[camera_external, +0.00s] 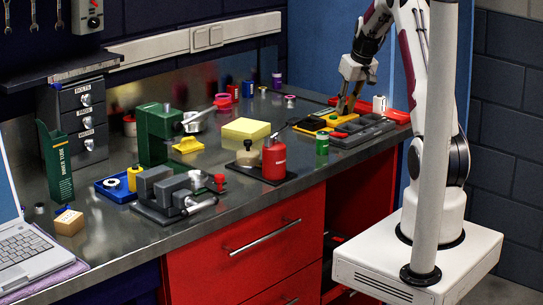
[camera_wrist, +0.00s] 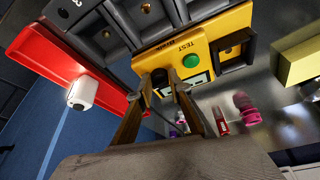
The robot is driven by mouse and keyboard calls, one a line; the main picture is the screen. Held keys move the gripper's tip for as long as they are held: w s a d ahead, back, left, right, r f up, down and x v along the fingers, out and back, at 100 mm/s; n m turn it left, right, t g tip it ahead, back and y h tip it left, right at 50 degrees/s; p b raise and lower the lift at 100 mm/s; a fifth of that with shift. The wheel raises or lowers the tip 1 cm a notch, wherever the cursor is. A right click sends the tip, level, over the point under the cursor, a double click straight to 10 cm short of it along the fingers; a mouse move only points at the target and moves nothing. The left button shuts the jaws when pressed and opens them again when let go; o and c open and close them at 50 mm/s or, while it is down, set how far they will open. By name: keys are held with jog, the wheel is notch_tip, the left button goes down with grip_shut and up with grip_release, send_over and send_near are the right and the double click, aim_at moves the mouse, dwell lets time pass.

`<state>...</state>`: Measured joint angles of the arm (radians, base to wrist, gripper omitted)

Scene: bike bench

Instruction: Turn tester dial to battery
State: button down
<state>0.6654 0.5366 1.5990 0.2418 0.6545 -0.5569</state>
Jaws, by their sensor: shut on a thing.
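The tester is a yellow box (camera_wrist: 208,44) with a green button, "TEST" lettering and a small display in the wrist view. It also shows at the back right of the bench in the external view (camera_external: 328,130). My gripper (camera_wrist: 163,78) reaches onto the tester's face, beside the green button (camera_wrist: 190,61). Its two fingers close on the dark dial (camera_wrist: 159,76), which is mostly hidden between the fingertips. The dial's pointer and setting cannot be read. In the external view my gripper (camera_external: 346,108) points down at the tester.
A grey compartment tray (camera_external: 362,131) adjoins the tester. A red tray (camera_external: 395,115) with a white object (camera_external: 380,103) lies behind it.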

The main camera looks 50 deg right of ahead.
jog(key=shift+w+a+m+g+h, duration=0.15)
jog(key=shift+m+h, duration=0.3)
jog(key=shift+m, duration=0.75)
jog(key=shift+a+m+g+h, duration=0.1)
jog(key=shift+m+g+h, duration=0.25)
jog(key=shift+m, duration=0.85)
jog(key=shift+m+h, duration=0.3)
jog(key=shift+m, duration=0.3)
jog(key=c, duration=1.9)
grip_release()
jog(key=shift+r, duration=0.2)
jog(key=shift+v, duration=5.85)
jog(key=shift+w+d, duration=0.1)
